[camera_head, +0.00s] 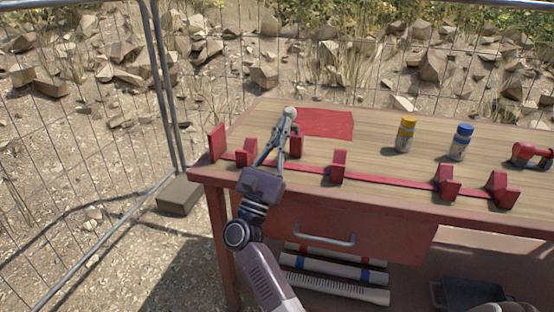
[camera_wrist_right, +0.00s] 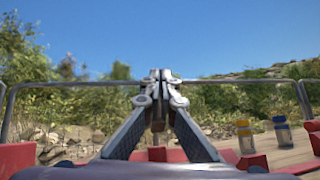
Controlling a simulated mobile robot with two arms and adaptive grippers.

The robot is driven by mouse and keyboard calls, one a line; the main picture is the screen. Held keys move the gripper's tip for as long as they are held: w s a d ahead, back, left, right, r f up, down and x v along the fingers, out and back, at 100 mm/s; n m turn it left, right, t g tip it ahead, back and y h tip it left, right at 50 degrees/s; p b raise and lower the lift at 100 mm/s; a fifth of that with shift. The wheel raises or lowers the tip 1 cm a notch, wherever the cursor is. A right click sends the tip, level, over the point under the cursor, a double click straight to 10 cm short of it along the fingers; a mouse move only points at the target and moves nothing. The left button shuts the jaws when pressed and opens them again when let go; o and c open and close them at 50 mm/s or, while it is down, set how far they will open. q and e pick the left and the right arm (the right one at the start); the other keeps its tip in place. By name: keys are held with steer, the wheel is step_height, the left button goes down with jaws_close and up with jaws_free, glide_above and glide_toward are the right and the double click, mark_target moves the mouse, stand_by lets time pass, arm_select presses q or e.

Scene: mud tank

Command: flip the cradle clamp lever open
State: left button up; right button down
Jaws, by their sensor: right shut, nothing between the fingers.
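A red cradle rail (camera_head: 390,182) with several upright red brackets runs along the front of the wooden workbench. One bracket (camera_head: 338,165) stands to the right of my right gripper, and a tall red end piece (camera_head: 217,142) stands to its left. My right gripper (camera_head: 288,118) is shut and empty, reaching up over the rail's left part in front of another red bracket (camera_head: 296,145). In the right wrist view its fingertips (camera_wrist_right: 160,76) meet, with red parts low behind them. I cannot clearly make out the clamp lever. My left gripper is not in view.
A red mat (camera_head: 325,123) lies behind the gripper. A yellow-capped bottle (camera_head: 405,136), a blue-capped bottle (camera_head: 460,143) and a red tool (camera_head: 531,154) stand farther right. A wire fence (camera_head: 160,85) closes off the left and back. A drawer (camera_head: 330,225) is under the benchtop.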

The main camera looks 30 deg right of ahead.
steer(key=shift+n+y, duration=0.4)
steer(key=shift+y, duration=0.4)
steer(key=d+r, duration=0.1)
steer(key=w+r, duration=0.1)
steer(key=r, duration=0.1)
steer(key=w+d+r+p, duration=0.1)
steer(key=shift+w+d+r, duration=0.15)
steer(key=shift+d, duration=0.15)
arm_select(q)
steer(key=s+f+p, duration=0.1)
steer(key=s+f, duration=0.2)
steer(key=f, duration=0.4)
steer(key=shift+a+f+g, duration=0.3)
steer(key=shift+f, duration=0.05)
arm_select(e)
steer(key=w+d+r+g+y, duration=0.1)
steer(key=w+d+r+y, duration=0.1)
steer(key=w+d, duration=0.8)
steer(key=shift+w+d+r+n+y, duration=0.2)
steer(key=shift+d+n+y, duration=0.3)
steer(key=shift+d, duration=0.55)
steer(key=shift+s, duration=0.1)
steer(key=v, duration=0.7)
steer(key=shift+a, duration=0.2)
